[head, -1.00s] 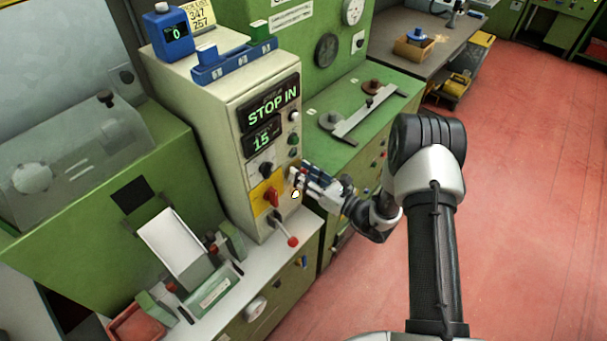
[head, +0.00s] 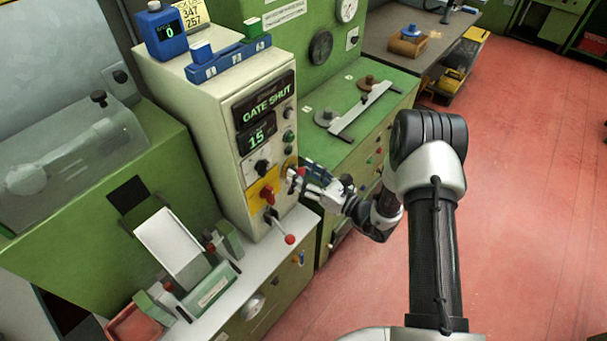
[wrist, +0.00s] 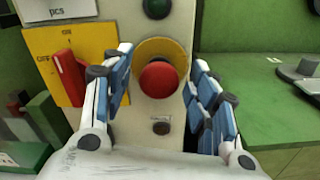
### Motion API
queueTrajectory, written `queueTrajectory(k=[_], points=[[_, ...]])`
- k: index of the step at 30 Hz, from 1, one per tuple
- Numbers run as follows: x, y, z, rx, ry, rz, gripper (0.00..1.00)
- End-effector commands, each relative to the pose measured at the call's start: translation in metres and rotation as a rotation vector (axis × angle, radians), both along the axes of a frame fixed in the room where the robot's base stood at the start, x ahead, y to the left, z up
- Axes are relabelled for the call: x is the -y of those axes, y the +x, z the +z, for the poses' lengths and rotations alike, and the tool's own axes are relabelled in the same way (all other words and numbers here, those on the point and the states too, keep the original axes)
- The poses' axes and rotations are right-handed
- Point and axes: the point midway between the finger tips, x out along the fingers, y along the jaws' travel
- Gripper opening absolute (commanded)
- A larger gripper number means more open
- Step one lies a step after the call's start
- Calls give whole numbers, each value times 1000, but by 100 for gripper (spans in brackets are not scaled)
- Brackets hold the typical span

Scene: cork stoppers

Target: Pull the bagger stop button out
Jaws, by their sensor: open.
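The stop button is a red mushroom knob (wrist: 158,82) in a yellow collar on the cream control cabinet (head: 228,165). In the wrist view it sits between the blue-padded fingers of my gripper (wrist: 160,98), which are spread apart on either side of it. No finger is seen touching it. In the head view my gripper (head: 297,180) is at the cabinet's front panel and hides most of the button. The upper display (head: 266,98) reads GATE SHUT. The lower display (head: 257,136) reads 15.
A red rotary switch (head: 268,194) on a yellow plate is left of the button, and a red-tipped lever (head: 289,239) is below it. A green button (wrist: 156,8) is above. A green bench (head: 368,113) stands to the right. The red floor (head: 520,180) is clear.

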Motion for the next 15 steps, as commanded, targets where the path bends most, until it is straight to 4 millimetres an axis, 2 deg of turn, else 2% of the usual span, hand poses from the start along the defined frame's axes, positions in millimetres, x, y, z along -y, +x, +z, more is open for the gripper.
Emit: queueTrajectory(k=[5,15], points=[[15,-10,0,-2,-1,-5,54],[71,-53,0,-2,1,-6,54]])
